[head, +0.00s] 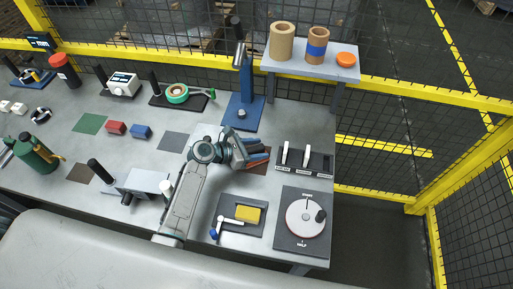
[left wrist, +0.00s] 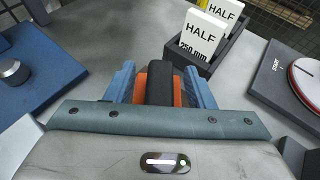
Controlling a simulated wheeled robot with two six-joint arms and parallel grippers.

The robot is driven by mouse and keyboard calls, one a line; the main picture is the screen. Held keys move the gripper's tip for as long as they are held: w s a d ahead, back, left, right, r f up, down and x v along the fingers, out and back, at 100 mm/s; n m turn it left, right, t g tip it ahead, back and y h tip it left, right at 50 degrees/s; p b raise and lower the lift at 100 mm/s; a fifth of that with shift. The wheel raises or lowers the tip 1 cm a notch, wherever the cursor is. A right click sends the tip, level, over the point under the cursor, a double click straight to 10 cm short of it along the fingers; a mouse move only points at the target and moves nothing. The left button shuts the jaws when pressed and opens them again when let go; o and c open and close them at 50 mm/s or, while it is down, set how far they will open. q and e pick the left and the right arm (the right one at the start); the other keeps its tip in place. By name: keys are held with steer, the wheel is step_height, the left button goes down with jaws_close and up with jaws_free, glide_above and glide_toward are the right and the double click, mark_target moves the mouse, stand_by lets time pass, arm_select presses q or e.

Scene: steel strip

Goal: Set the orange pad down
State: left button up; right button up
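My left gripper (head: 256,153) is over the right part of the steel bench, just left of the rack of white cards. In the left wrist view, its two blue fingers (left wrist: 161,88) stand on either side of the orange pad (left wrist: 141,88), which has a black block (left wrist: 160,85) along its middle. The fingers appear closed on the pad. In the head view, only a thin orange-red edge of the pad (head: 257,158) shows beside the fingers. A dark brown square (head: 262,168) lies partly hidden under the gripper. I cannot tell whether the pad touches the bench. My right gripper is not in view.
The rack with white cards (head: 305,157) stands close on the right. A blue stand (head: 243,112) rises behind. A dial plate (head: 287,226) and a plate with a yellow block (head: 248,214) lie in front. A grey square (head: 173,141) lies open at left.

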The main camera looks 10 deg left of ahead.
arm_select(q)
steer(key=shift+r, duration=0.15)
steer(key=shift+r+b, duration=0.3)
step_height(320, 180, up, 3)
steer(key=shift+s+f+b, duration=0.1)
steer(key=shift+f+b, duration=0.1)
steer(key=shift+b, duration=0.5)
steer(key=s+d+b, duration=0.1)
steer(key=s, duration=0.4)
steer(key=s+d+r+b, duration=0.1)
steer(key=s, duration=0.4)
steer(key=s+d+b, duration=0.1)
steer(key=s, duration=0.4)
steer(key=shift+s+r+b, duration=0.25)
steer(key=shift+s+b, duration=0.05)
steer(key=shift+b, duration=0.1)
